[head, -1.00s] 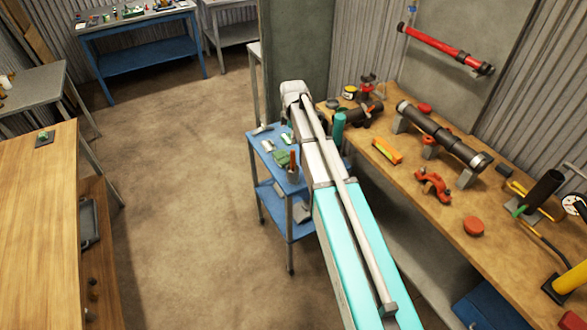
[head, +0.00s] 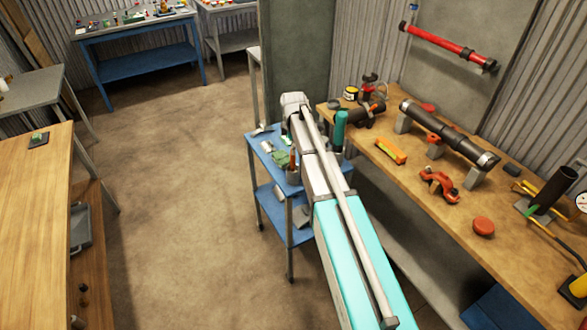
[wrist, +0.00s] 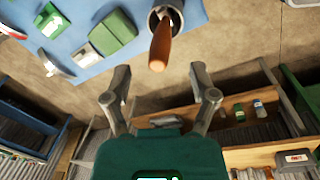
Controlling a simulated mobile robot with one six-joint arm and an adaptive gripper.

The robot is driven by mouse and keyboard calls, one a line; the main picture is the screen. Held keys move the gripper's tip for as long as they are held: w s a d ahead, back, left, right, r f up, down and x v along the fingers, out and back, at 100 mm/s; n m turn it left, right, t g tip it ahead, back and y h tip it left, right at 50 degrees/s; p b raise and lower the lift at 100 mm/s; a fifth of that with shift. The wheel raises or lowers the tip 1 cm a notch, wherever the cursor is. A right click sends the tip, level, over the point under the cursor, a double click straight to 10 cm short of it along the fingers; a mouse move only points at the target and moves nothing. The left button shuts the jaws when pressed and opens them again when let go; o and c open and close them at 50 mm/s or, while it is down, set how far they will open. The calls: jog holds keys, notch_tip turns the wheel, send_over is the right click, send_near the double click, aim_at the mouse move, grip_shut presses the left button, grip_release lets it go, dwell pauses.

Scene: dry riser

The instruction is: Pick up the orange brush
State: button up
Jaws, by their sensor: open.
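The brush shows as an orange-brown handle (wrist: 161,46) standing in a grey metal cup (wrist: 165,12) in the wrist view. Its bristles are not seen. In the head view the handle (head: 292,158) and the cup (head: 292,176) are small, on the top of a blue trolley (head: 262,146), just left of my arm. My gripper (wrist: 160,84) is open and empty in the wrist view, one finger on each side of the handle's line. The handle's tip points toward the gap between the fingers; whether it lies between them is unclear. The fingers cannot be made out in the head view.
Green and white items (wrist: 113,33) lie beside the cup on the trolley. A wooden workbench (head: 440,205) at right holds a pipe (head: 445,135), an orange tool (head: 390,150) and red fittings. A wooden table (head: 30,220) stands at left. The floor (head: 180,200) between is clear.

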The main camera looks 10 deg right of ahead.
jog(key=shift+f, duration=0.1)
dwell(0.3)
jog(key=b, duration=0.5)
send_over(293, 170)
jog(key=shift+w+d+f, duration=0.1)
jog(key=shift+w+f, duration=0.15)
jog(key=shift+f, duration=1)
jog(key=shift+w+f, duration=0.2)
jog(key=shift+f, duration=1.05)
